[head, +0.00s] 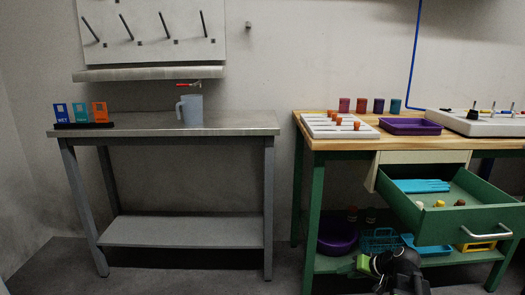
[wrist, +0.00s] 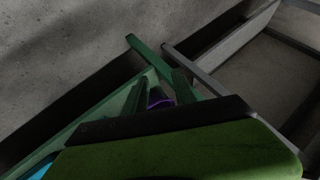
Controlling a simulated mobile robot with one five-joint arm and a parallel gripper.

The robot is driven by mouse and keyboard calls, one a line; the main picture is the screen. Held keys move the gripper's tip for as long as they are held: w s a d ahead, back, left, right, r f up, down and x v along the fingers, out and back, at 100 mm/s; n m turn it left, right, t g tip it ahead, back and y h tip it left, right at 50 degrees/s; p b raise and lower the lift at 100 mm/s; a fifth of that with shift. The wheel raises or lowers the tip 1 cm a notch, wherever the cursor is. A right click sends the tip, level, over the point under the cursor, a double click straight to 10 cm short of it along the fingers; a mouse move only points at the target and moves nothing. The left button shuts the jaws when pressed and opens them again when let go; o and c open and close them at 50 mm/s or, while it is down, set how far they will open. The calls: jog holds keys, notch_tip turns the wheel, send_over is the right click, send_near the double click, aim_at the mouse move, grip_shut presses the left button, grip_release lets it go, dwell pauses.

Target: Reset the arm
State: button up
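My arm shows at the bottom right of the head view, low in front of the green workbench. Its green gripper (head: 356,266) points left, near the bench's lower shelf, below the open drawer. In the wrist view, my gripper (wrist: 163,82) has its two dark green fingers apart, with a gap between them. A bit of the purple bowl (wrist: 155,98) shows through that gap, beyond the fingers. I see nothing held. The green gripper body fills the lower part of the wrist view.
The green drawer (head: 450,222) stands open above my arm, with blue gloves (head: 421,186) and small bottles inside. The lower shelf holds a purple bowl (head: 337,238) and baskets. A grey table (head: 240,123) with a jug (head: 191,110) stands left; floor between is clear.

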jog(key=s+a+r+n+g+h+p, duration=0.1)
jog(key=s+a+r+g+h+p, duration=0.25)
jog(key=s+a+p, duration=0.3)
jog(key=s+a+r+n+g+h+p, duration=0.1)
jog(key=s+a+r+g+h+p, duration=0.1)
jog(key=s+a+r+g+p, duration=0.4)
notch_tip(320, 180, up, 33)
jog(key=w+a+t+p, duration=0.1)
jog(key=t+p, duration=0.1)
jog(key=p, duration=3.5)
jog(key=shift+w+a+r, duration=0.15)
jog(key=shift+w+a, duration=0.05)
jog(key=shift+a, duration=0.1)
jog(key=shift+t+y, duration=0.25)
